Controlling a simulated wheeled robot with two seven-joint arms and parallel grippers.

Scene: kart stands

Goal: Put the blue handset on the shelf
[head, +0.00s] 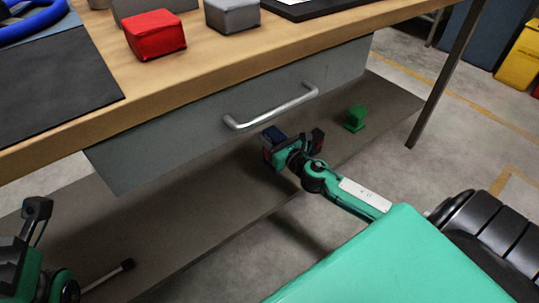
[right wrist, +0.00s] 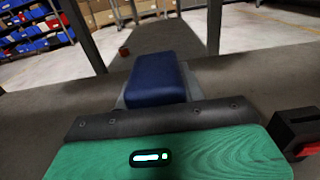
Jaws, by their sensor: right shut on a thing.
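The blue handset (head: 274,134) is a small dark blue block at the tip of my right gripper (head: 292,147), under the drawer front. In the right wrist view the handset (right wrist: 157,80) shows as a rounded blue block just beyond the gripper's dark bar, with a grey edge beside it. My right gripper is shut on it. The shelf (head: 190,215) is the long grey board below the table. The handset appears over this shelf; whether it touches the board cannot be told. My left gripper (head: 30,235) is at the lower left, partly cut off, away from the handset.
A grey drawer with a metal handle (head: 272,108) hangs close above my right gripper. A green object (head: 355,118) stands on the shelf to the right. A table leg (head: 440,75) bounds the right side. A red block (head: 155,35) and grey block (head: 232,14) sit on the tabletop.

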